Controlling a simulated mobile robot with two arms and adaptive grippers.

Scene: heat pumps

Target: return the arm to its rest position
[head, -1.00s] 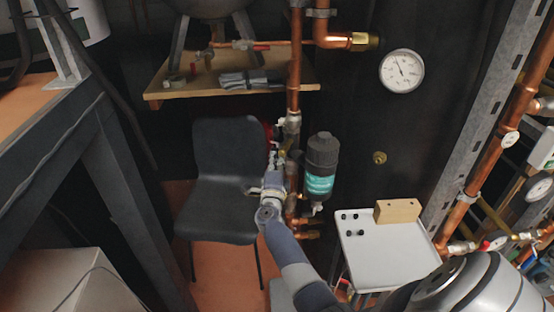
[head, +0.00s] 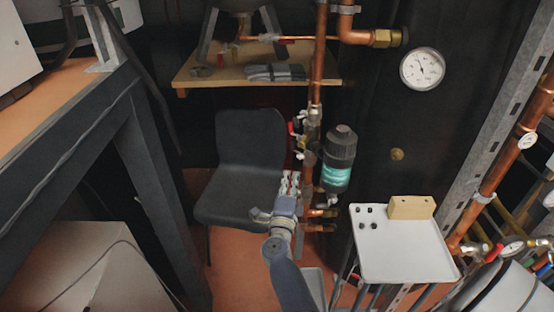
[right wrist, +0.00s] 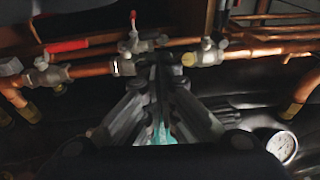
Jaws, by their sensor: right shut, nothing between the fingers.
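My right arm reaches up from the bottom of the head view. Its gripper (head: 290,184) is in front of the copper pipework, just right of the black chair's seat and left of the black filter canister (head: 339,158) with a teal label. In the right wrist view the gripper (right wrist: 158,62) has its fingers together with nothing between them. Copper pipes and valves lie beyond the fingertips there, and a sliver of teal shows between the finger bases. I cannot tell the exact gap to the pipes. My left gripper is not in view.
A black chair (head: 250,150) stands left of the gripper. A white tray table (head: 405,250) with a wooden block (head: 411,207) and small black pieces stands to the right. A wooden shelf (head: 215,72) is behind. A dark bench frame (head: 75,140) fills the left. A gauge (head: 422,69) is upper right.

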